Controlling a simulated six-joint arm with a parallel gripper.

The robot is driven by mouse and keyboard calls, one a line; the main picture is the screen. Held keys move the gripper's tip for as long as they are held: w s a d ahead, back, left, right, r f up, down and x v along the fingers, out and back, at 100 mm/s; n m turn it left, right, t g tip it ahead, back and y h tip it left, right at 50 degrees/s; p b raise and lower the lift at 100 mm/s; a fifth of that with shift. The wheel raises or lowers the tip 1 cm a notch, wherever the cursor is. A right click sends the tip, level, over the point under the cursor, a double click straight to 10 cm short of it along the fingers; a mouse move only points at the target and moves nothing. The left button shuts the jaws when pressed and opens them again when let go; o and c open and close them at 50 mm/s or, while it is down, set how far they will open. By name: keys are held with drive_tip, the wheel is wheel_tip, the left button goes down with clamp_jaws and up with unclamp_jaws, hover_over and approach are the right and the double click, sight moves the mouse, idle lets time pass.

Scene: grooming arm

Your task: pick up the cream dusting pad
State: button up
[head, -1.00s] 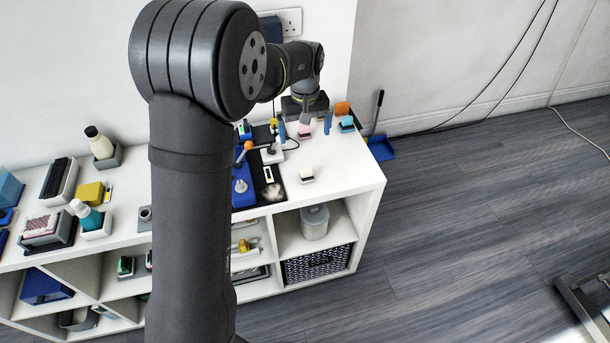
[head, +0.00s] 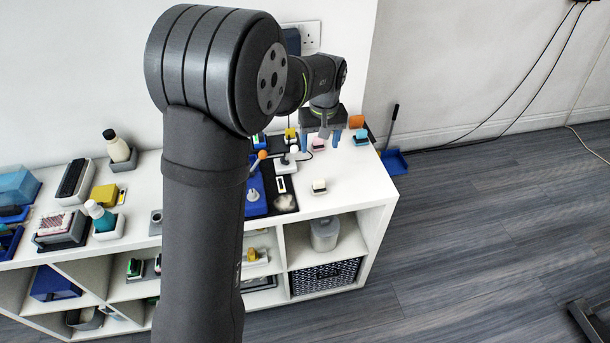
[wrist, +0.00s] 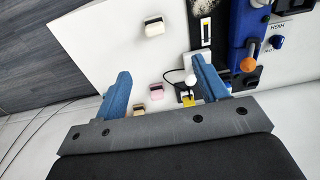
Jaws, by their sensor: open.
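The cream dusting pad (head: 319,187) sits on the white top of the shelf unit, near its right end. It is a small cream block with a dark lower part. In the wrist view the pad (wrist: 154,27) lies near the top, beyond the fingertips and apart from them. My gripper (head: 320,139) is behind the pad in the head view, closer to the wall. Its two blue fingers are spread with nothing between them in the wrist view (wrist: 161,67).
A pink pad (head: 318,144) sits near my fingers, with a teal block (head: 361,138) and an orange block (head: 356,121) to its right. A dark mat (head: 284,205) with a blue stand lies left of the cream pad. White surface right of the cream pad is bare.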

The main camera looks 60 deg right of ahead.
sight(319, 180)
drive_tip(key=s+a+f+t+h, duration=0.2)
drive_tip(key=s+a+h, duration=0.1)
drive_tip(key=s, duration=0.2)
drive_tip(key=x, duration=1.1)
drive_tip(key=shift+w+a+f, duration=0.15)
drive_tip(key=shift+w+f, duration=0.2)
drive_tip(key=shift+f, duration=0.05)
drive_tip(key=shift+w+x, duration=0.2)
drive_tip(key=shift+x, duration=1.15)
drive_tip(key=shift+w+x, duration=0.25)
drive_tip(key=shift+x, duration=1.15)
drive_tip(key=shift+a+r, duration=0.1)
drive_tip(key=shift+c, duration=0.5)
drive_tip(key=c, duration=1)
